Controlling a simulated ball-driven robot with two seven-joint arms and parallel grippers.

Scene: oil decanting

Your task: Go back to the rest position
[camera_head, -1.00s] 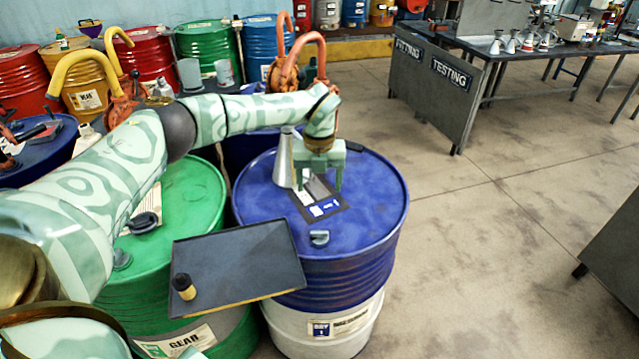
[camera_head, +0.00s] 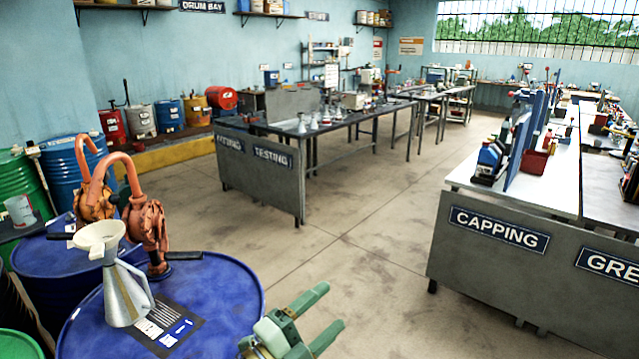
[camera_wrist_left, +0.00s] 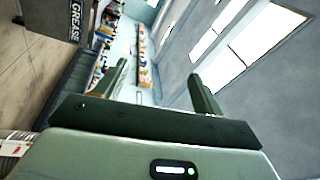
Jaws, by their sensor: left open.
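My left gripper (camera_head: 318,318) is at the bottom of the head view, just right of the near blue drum (camera_head: 225,285) and in front of the open floor. Its green fingers are spread and nothing is between them. The left wrist view also shows the open, empty fingers (camera_wrist_left: 160,85) against the far room and windows. A metal jug (camera_head: 125,292) with a cream funnel (camera_head: 100,236) at its top stands upright on the blue drum, apart from the gripper. My right gripper is in neither view.
Orange hand pumps (camera_head: 148,225) rise behind the jug. The testing bench (camera_head: 262,175) stands at the middle back. The capping bench (camera_head: 500,240) is at the right. Open concrete floor (camera_head: 350,255) lies between them.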

